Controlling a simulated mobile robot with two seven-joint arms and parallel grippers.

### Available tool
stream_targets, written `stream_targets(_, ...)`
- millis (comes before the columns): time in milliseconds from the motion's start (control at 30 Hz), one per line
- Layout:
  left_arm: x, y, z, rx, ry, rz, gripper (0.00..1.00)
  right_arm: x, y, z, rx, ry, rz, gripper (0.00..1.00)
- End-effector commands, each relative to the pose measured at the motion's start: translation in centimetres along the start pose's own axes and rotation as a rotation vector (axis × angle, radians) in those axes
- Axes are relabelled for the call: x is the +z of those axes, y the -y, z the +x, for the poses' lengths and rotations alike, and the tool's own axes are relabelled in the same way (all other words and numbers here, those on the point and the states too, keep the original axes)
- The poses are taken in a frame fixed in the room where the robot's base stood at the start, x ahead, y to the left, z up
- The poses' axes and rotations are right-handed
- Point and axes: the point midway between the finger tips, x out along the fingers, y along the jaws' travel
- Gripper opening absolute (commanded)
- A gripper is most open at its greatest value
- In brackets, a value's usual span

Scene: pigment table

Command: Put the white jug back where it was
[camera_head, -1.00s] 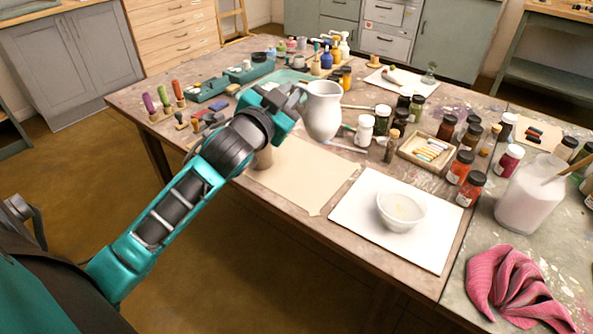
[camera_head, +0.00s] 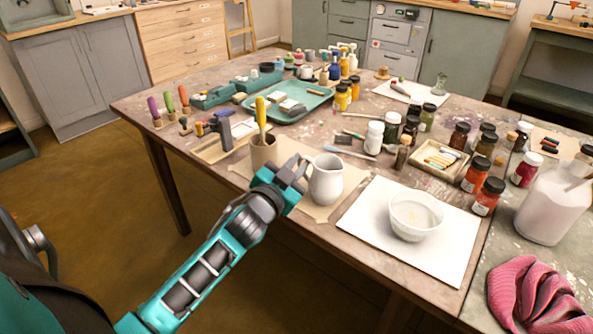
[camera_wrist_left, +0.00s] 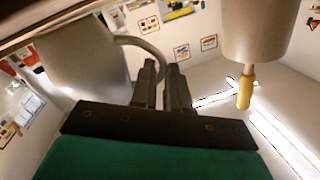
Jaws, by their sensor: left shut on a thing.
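The white jug (camera_head: 326,181) is upright over the tan paper sheet (camera_head: 345,170) near the table's front. I cannot tell whether its base touches the sheet. My left gripper (camera_head: 298,173) is at the jug's left side and shut on its handle. In the left wrist view the jug (camera_wrist_left: 85,75) fills the upper left, and its curved handle passes between the fingers of my left gripper (camera_wrist_left: 163,80). The fingers partly hide the handle. My right gripper is not in view.
A tan cup (camera_head: 263,152) with a yellow-handled tool stands close left of the jug. A white bowl (camera_head: 415,222) sits on a white board (camera_head: 450,252) to the right. A green tray (camera_head: 318,97) and several jars stand behind. A pink cloth (camera_head: 535,295) lies front right.

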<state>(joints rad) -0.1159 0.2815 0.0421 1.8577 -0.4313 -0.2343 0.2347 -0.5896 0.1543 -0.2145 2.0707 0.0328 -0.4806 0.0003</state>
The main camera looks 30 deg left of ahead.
Motion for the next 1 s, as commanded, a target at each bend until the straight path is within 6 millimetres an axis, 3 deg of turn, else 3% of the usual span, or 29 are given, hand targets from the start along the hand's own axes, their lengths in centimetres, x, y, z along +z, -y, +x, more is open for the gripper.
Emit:
stream_targets(367,0.29,-0.15,0.03,-0.002,-0.004,-0.002,0.0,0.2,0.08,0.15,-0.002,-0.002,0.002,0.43)
stream_targets(400,0.33,-0.15,0.01,-0.001,-0.001,0.0,0.18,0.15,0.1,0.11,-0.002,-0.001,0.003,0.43)
stream_targets(633,0.31,-0.14,0.0,-0.001,-0.001,0.0,0.4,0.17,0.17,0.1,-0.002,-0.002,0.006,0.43)
stream_targets(1000,0.1,-0.07,-0.56,0.001,0.0,0.0,0.4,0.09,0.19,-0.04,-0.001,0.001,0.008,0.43)
